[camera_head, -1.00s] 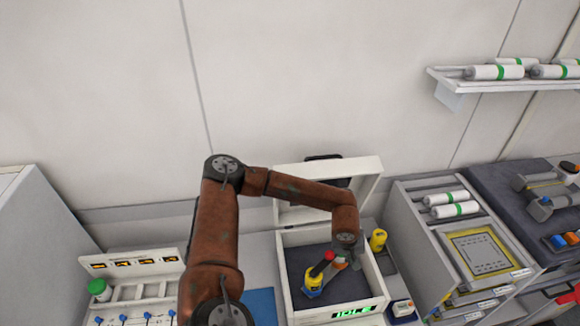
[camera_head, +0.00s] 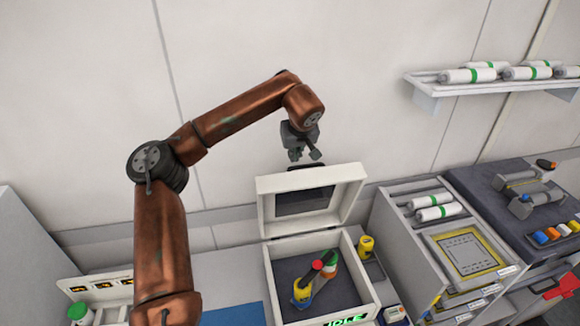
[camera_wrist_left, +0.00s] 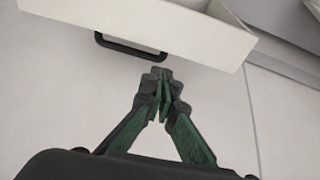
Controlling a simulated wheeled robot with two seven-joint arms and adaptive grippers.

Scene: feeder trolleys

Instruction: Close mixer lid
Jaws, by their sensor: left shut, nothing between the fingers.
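The mixer is a white box (camera_head: 268,285) with a dark floor, its display reading IDLE in green. Its white lid (camera_head: 311,188) stands open, tilted up at the back, with a dark window. The lid's black handle also shows in the left wrist view (camera_wrist_left: 131,46).
A yellow container (camera_head: 366,245) stands just right of the mixer. A drawer unit with white cylinders (camera_head: 433,206) is further right. A wall shelf (camera_head: 430,91) holds more cylinders. A blue mat (camera_head: 235,314) lies left of the mixer. The wall is close behind.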

